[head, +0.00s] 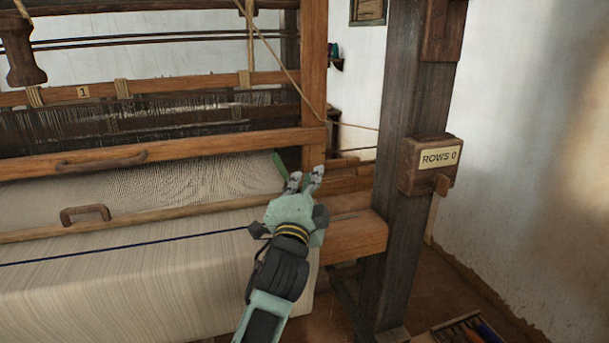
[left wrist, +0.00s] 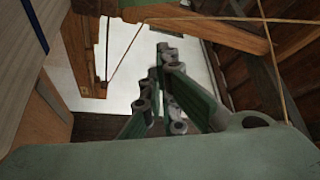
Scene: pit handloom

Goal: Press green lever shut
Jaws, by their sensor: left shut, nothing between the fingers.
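A slim green piece, which looks like the green lever (head: 278,163), stands tilted at the right end of the loom's cloth, by the wooden post. Its lower part is hidden behind my left gripper (head: 305,178). The gripper is shut and empty, its fingertips just right of the lever. I cannot tell whether they touch. In the left wrist view my left gripper's fingers (left wrist: 163,75) show close together with nothing held, and I cannot make out the lever there. My right gripper is not in view.
The striped cloth (head: 120,280) and a wooden bar with a handle (head: 85,213) lie to the left. A dark post (head: 405,110) with a "ROWS 0" box (head: 428,165) stands to the right. A thin cord (head: 277,50) slants down to the loom post (head: 314,70).

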